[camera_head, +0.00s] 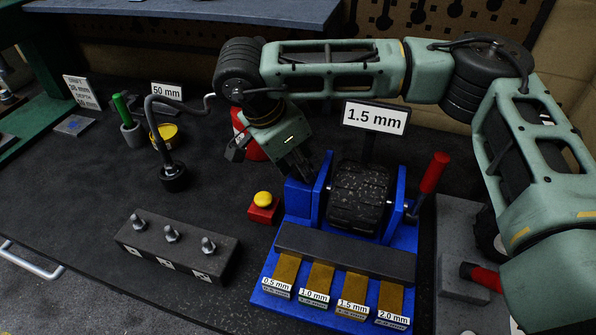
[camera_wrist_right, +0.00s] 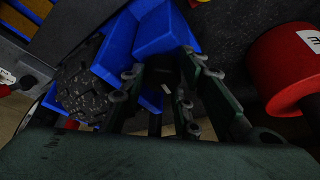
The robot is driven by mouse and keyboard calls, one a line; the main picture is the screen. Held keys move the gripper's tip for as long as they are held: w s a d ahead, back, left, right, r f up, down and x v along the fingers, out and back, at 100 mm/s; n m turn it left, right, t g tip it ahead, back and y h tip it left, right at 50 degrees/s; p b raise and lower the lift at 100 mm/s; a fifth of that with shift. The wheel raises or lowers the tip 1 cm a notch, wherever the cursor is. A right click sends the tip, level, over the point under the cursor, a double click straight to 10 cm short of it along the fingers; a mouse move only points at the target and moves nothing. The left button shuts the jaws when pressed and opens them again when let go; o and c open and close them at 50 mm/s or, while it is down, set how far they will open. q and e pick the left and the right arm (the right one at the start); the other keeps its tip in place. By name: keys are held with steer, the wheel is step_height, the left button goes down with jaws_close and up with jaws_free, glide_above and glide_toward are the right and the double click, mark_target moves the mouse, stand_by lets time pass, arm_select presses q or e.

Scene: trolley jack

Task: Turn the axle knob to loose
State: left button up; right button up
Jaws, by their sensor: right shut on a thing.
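A blue stand (camera_head: 318,205) holds a black textured wheel (camera_head: 358,197) on an axle between its side plates. My right gripper (camera_head: 303,168), on the arm coming in from the right, is at the left side of the stand, beside the left plate. In the right wrist view its fingers (camera_wrist_right: 160,92) are closed around a dark part next to the blue stand, which appears to be the axle knob (camera_wrist_right: 155,122). The knob is mostly hidden by the fingers, and its setting cannot be read. The wheel (camera_wrist_right: 82,85) also shows there. My left gripper is not in view.
A 1.5 mm sign (camera_head: 375,118) stands behind the wheel. A red-handled lever (camera_head: 434,173) is at the stand's right. A yellow button on a red box (camera_head: 263,205) and a dark block with bolts (camera_head: 175,248) are left. A red cylinder (camera_wrist_right: 295,72) stands close to the gripper.

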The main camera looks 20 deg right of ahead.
steer(key=shift+s+f+n+b, duration=0.25)
steer(key=shift+n+b, duration=0.1)
steer(key=shift+n, duration=0.15)
steer(key=shift+d, duration=0.1)
steer(key=o, duration=1)
steer(key=shift+r, duration=0.15)
steer(key=shift+w+r, duration=0.1)
steer(key=shift+r, duration=0.05)
steer(key=shift+r, duration=0.25)
steer(key=v, duration=0.7)
steer(key=shift+r, duration=0.1)
steer(key=shift+c, duration=0.3)
